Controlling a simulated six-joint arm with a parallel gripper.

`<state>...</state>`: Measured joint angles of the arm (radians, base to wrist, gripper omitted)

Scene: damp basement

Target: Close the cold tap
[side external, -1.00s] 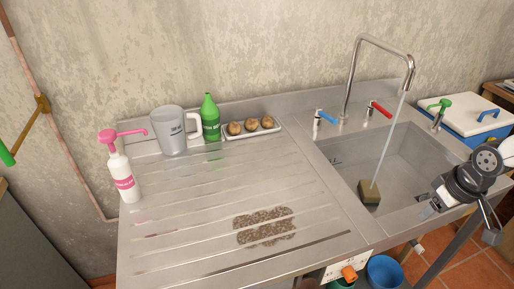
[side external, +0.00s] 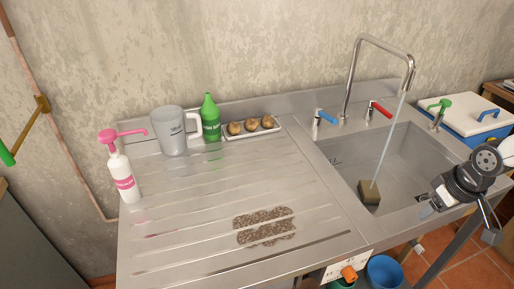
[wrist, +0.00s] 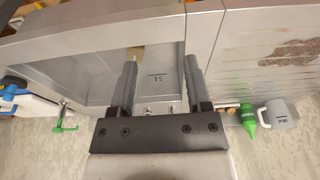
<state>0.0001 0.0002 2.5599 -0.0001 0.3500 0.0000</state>
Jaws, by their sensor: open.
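The cold tap (side external: 325,118) with a blue lever stands on the sink's back ledge, left of the tall spout (side external: 349,75). The hot tap (side external: 377,110) with a red lever stands to the spout's right. A stream of water (side external: 388,143) runs from the spout into the sink basin (side external: 410,160). My gripper (side external: 428,207) is at the basin's right front, well apart from the blue lever. In the wrist view my gripper (wrist: 160,62) is open, with nothing between its fingers. There the gripper body hides most of the tap area.
A brown block (side external: 369,196) lies in the basin under the stream. A green-handled tap (side external: 438,112) stands at right by a blue-and-white box (side external: 470,119). On the drainboard are a jug (side external: 172,133), green bottle (side external: 210,120), tray of round items (side external: 276,132) and pump bottle (side external: 123,175).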

